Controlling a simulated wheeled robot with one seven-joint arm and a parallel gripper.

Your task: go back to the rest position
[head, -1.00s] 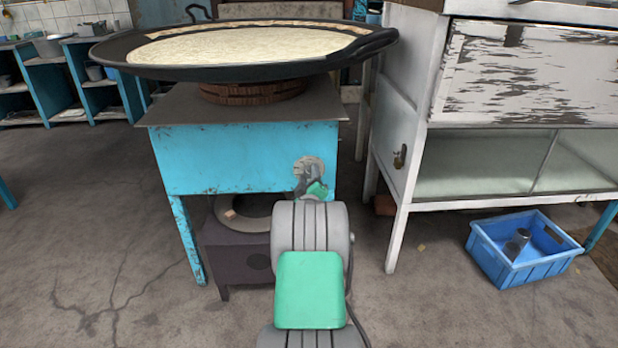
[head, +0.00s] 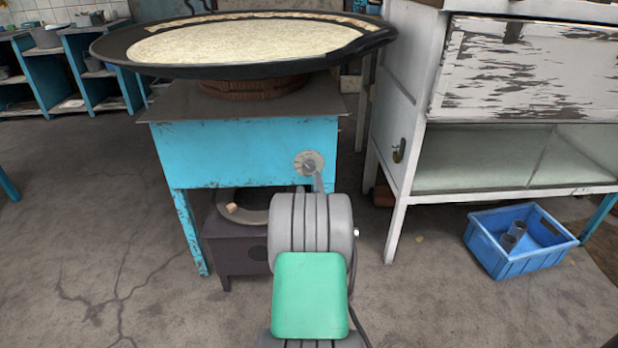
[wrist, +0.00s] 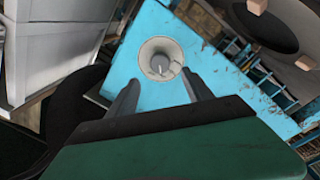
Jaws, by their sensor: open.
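The stove knob (head: 309,163) is a grey knob on a round, worn silver plate on the blue front of the stove (head: 245,155). In the wrist view, the knob (wrist: 160,64) sits just beyond and between the fingertips of my gripper (wrist: 161,90). The two grey fingers are spread apart with nothing held between them, and the knob looks clear of them. In the head view my arm hides most of my gripper. A wide black pan (head: 120,52) with a pale, milky content (head: 235,42) rests on top of the stove.
A white cabinet (head: 397,180) stands close on the right. A blue crate (head: 520,262) with grey cylinders in it lies on the floor. A dark burner box (head: 235,262) sits under the stove. Blue shelves (head: 75,85) stand far left. The left floor is clear.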

